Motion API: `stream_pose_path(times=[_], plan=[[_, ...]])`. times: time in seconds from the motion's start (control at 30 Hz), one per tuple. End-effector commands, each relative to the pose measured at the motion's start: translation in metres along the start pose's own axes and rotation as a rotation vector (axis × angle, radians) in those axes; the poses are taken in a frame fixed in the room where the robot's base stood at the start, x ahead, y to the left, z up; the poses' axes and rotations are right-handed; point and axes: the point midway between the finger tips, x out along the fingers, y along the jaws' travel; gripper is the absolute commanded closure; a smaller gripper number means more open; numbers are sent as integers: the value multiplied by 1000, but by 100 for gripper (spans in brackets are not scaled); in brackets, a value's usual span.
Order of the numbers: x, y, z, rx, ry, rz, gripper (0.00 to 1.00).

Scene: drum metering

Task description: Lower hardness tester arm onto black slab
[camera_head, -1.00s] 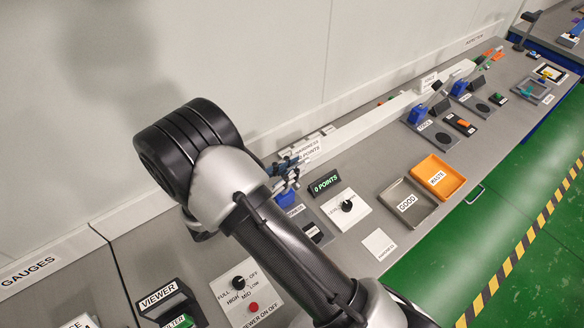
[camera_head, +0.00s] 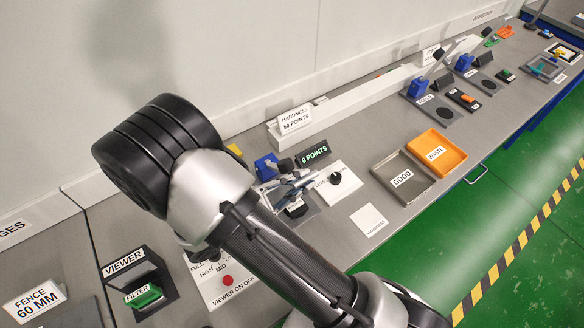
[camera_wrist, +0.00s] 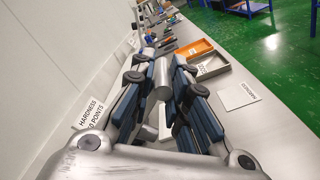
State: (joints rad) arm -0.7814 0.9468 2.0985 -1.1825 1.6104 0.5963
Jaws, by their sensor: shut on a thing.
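The hardness tester has a blue block (camera_head: 265,167) on a dark plate, behind my gripper in the head view. My gripper (camera_head: 290,187) is low beside the block, over the plate's front part. In the wrist view my gripper's fingers (camera_wrist: 167,88) are closed around a light grey cylindrical bar (camera_wrist: 160,78), which appears to be the tester arm. A dark patch (camera_head: 297,209) just under the fingers seems to be the black slab; it is mostly hidden. I cannot tell whether the arm touches it.
A display (camera_head: 313,153) reading 0 POINTS and a knob panel (camera_head: 345,176) stand close right of my gripper. The hardness sign (camera_head: 296,120) is behind. A white card (camera_head: 369,219), grey tray (camera_head: 402,195) and orange waste tray (camera_head: 458,152) lie to the right.

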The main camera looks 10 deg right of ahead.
Motion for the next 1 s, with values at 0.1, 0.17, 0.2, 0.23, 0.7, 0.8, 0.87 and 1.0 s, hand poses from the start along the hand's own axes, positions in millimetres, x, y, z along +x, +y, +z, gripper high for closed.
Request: stream_pose_path(times=[0.1, 0.17, 0.2, 0.23, 0.7, 0.8, 0.87, 1.0], plan=[[0, -33, -14, 103, 5, -1, 100], [0, -45, -18, 154, 5, -1, 100], [0, -53, -21, 178, 4, -1, 100], [0, -58, -23, 188, 3, -1, 100], [1, -115, -56, 179, 0, -1, 100], [1, -120, -59, 178, -1, -1, 100], [1, -122, -60, 179, -2, -2, 100], [1, -124, -62, 179, -3, -2, 100]])
